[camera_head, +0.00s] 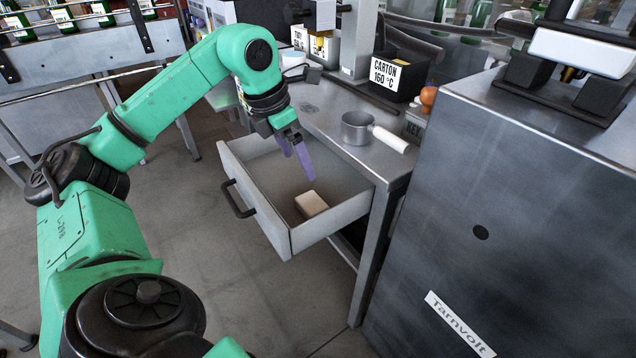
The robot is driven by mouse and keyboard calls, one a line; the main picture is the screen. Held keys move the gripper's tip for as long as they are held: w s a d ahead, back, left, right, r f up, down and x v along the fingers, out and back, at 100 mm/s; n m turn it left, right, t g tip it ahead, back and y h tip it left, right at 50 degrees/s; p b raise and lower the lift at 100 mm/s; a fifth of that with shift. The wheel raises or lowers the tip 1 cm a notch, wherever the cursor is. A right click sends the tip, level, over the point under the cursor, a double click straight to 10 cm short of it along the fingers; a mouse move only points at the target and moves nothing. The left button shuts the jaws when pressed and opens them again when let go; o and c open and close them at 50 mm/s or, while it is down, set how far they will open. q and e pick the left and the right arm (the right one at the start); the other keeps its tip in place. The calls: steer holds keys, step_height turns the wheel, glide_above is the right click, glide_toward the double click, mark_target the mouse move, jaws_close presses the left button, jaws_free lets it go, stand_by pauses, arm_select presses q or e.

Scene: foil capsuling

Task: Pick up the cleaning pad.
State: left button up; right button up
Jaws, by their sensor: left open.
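The cleaning pad (311,204) looks like a small pale beige block. It lies in the open drawer (262,213), near the drawer's front right corner. My left gripper (296,166) comes in from the left with its purple fingers pointing down into the drawer. It is open and empty, above and a little behind the pad, and not touching it. My right gripper is not in view.
On the metal table are a saucepan (357,128) with a pale handle and a dark box labelled "CARTON 160 °C" (398,76). A large metal cabinet (510,200) stands close on the right.

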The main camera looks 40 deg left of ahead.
mark_target(311, 202)
arm_select(q)
steer(key=x, duration=0.4)
steer(key=b+x, duration=0.1)
steer(key=x, duration=0.3)
steer(key=s+b+x, duration=0.1)
steer(key=x, duration=0.3)
steer(key=shift+s+d+f, duration=0.1)
steer(key=shift+d+f, duration=0.05)
steer(key=shift+f, duration=0.15)
steer(key=shift+w+f, duration=0.25)
steer(key=shift+f, duration=0.15)
steer(key=c, duration=1)
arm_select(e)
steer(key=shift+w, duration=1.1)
arm_select(q)
steer(key=shift+r, duration=0.1)
